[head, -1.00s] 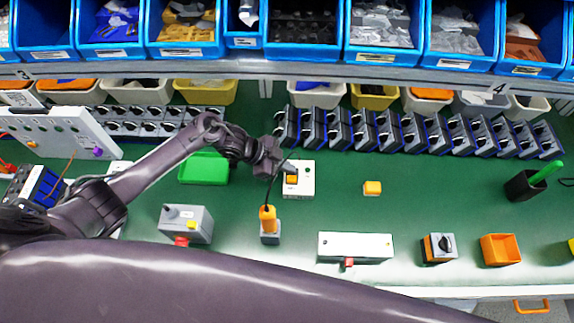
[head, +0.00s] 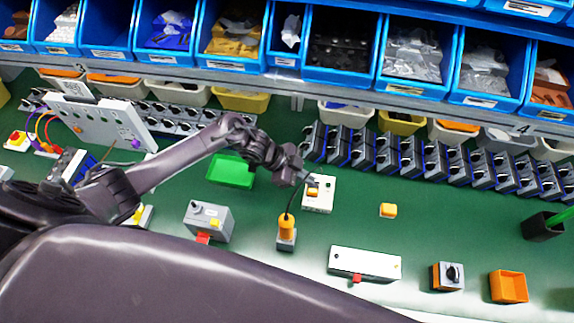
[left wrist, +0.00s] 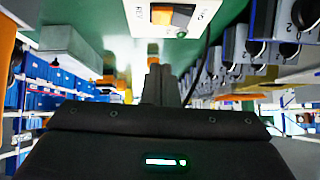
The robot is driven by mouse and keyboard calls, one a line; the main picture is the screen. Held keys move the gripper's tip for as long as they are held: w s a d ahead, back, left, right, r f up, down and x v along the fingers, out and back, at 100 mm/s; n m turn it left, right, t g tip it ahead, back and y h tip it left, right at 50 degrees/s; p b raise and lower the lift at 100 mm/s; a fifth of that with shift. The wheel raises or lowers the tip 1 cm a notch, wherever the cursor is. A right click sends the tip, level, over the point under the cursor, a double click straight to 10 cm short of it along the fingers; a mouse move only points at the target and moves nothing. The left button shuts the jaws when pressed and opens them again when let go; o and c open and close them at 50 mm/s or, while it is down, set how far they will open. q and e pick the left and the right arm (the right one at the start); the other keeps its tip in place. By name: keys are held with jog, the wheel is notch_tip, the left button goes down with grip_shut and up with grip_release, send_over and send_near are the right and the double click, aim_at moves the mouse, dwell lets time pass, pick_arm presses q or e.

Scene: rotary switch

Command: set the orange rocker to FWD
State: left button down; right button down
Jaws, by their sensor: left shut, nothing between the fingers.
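The orange rocker (head: 313,192) sits on a small white box (head: 322,204) on the green bench. My left gripper (head: 309,181) is at the box's far left edge, close to the rocker. Its fingers (left wrist: 158,82) are shut and empty, and show below the box in the wrist picture. Whether they touch the rocker I cannot tell. My right gripper is not in view.
An orange-topped pendant (head: 287,226) with a black cable stands just in front of the box. A grey box (head: 209,218), a white box with a red part (head: 365,264) and a yellow button (head: 388,210) are nearby. Rows of grey switches (head: 400,160) stand behind.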

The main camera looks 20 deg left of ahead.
pick_arm(q)
jog(key=b+v, duration=0.1)
jog(key=v, duration=0.7)
jog(key=shift+s+a+b, duration=0.25)
jog(key=shift+s+b, duration=0.05)
jog(key=shift+b, duration=0.1)
jog(key=shift+f, duration=0.2)
